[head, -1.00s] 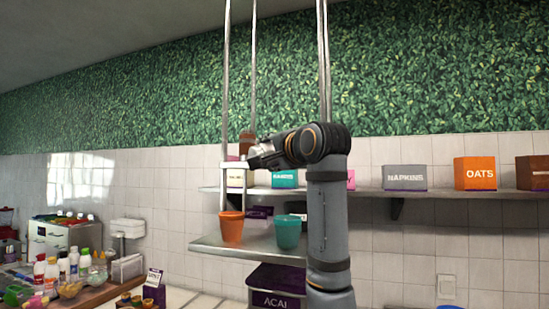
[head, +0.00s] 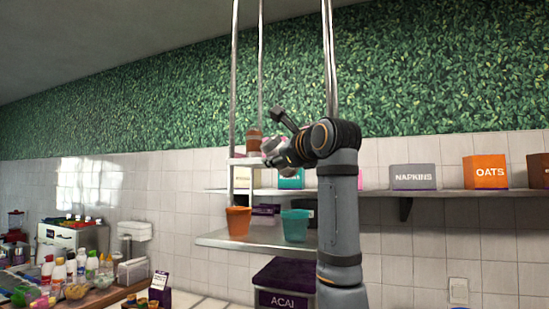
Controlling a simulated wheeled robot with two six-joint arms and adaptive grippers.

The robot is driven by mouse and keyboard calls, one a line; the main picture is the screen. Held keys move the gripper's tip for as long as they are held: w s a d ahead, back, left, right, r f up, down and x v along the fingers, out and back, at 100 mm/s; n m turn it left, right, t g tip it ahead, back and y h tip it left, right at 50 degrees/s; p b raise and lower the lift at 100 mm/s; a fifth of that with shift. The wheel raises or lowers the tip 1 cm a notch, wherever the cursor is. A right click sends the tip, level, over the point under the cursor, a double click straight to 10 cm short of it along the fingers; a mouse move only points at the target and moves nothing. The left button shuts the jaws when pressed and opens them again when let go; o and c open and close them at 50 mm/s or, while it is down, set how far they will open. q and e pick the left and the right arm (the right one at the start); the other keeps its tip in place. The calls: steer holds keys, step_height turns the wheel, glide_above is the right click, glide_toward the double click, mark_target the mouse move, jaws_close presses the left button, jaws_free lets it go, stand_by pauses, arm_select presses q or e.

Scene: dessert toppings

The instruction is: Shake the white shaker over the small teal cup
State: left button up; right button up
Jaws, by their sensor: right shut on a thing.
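The small teal cup (head: 295,226) stands upright on the metal shelf, right of an orange cup (head: 238,222). My right gripper (head: 274,144) is above and slightly left of the teal cup, well clear of it. It is shut on a small pale thing (head: 270,147), which seems to be the white shaker. The gripper partly hides it, and its tilt is hard to tell. My left gripper is not in view.
A brown container (head: 253,140) stands on a small upper ledge close behind my right gripper. Metal posts (head: 329,60) rise around the metal shelf (head: 215,239). A wall shelf behind bears a napkins box (head: 413,177) and an oats box (head: 485,171).

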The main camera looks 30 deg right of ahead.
steer(key=f+m+b, duration=0.1)
steer(key=d+m+b, duration=0.1)
steer(key=shift+s+d+f+m, duration=0.15)
steer(key=shift+f+m, duration=0.2)
steer(key=shift+m, duration=0.05)
steer(key=shift+d+r+m, duration=0.1)
steer(key=shift+r+m, duration=0.2)
steer(key=shift+r+p, duration=1.4)
steer(key=shift+r, duration=0.2)
steer(key=shift+r+p, duration=1.4)
steer(key=shift+r, duration=0.35)
step_height(320, 180, down, 7)
steer(key=b, duration=0.7)
steer(key=shift+f, duration=0.1)
